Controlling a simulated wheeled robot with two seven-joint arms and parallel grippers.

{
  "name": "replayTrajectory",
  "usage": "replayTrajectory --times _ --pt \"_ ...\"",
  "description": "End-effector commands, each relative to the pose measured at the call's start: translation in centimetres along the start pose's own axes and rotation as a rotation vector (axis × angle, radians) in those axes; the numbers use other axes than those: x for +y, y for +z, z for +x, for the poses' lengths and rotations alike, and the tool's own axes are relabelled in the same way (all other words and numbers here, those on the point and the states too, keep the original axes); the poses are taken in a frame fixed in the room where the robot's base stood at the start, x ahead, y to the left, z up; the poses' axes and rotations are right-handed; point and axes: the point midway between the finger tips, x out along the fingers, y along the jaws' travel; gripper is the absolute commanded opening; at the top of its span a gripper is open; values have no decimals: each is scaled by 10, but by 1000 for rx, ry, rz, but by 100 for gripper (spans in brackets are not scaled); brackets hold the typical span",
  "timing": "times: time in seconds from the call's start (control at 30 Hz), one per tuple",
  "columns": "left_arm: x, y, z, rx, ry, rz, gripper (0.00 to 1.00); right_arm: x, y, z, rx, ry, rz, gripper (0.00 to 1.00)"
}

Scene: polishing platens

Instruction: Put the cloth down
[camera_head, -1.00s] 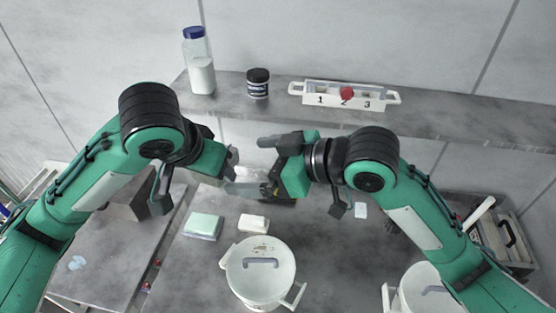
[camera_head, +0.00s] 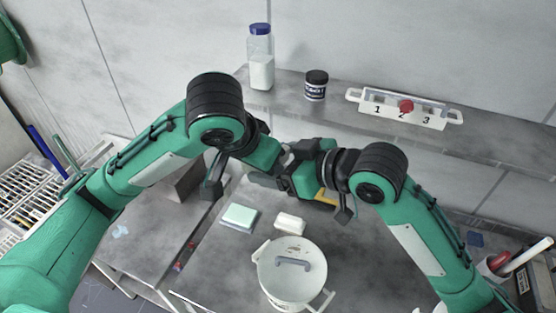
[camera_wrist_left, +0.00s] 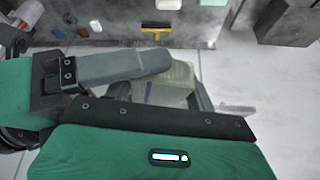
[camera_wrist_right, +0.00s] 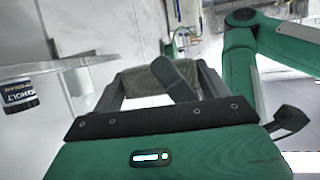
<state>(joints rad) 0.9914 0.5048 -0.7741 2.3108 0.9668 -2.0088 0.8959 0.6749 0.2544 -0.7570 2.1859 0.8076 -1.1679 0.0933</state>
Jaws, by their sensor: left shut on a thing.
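My left gripper (camera_head: 286,158) and right gripper (camera_head: 282,172) meet and overlap over the table in the head view. A pale grey-green piece, seemingly the cloth (camera_wrist_left: 172,88), shows between my left fingers in the left wrist view, partly behind a dark finger of my right gripper. My left gripper is shut on it. In the right wrist view a brownish-grey cloth surface (camera_wrist_right: 143,83) spans just past my right fingers, which stand wide apart, with a dark finger in front of it. The cloth cannot be made out in the head view.
A green pad (camera_head: 240,216), a white pad (camera_head: 290,221) and a white lidded pot (camera_head: 292,258) stand on the grey table. The shelf behind holds a blue-capped bottle (camera_head: 260,70), a dark jar (camera_head: 315,86) and a numbered rack (camera_head: 385,112). A yellow tool (camera_head: 326,197) lies beyond the grippers.

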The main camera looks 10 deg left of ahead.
Motion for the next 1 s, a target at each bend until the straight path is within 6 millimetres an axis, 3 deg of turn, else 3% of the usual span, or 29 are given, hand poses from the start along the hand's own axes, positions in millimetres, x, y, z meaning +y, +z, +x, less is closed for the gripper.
replayTrajectory --times 0.07,0.1,0.2,0.57,1.0 --pt "0 1 0 -2 0 1 19 2 0 0 -1 6 0 55" --pt "0 1 0 -2 -1 1 60 3 0 0 0 6 0 55" --pt "0 1 0 -2 0 1 79 3 0 0 0 6 0 55" --pt "1 1 -4 -1 1 5 81 3 -1 0 1 7 1 55" --pt "0 0 -60 2 -3 5 81 4 0 0 -1 9 2 55"
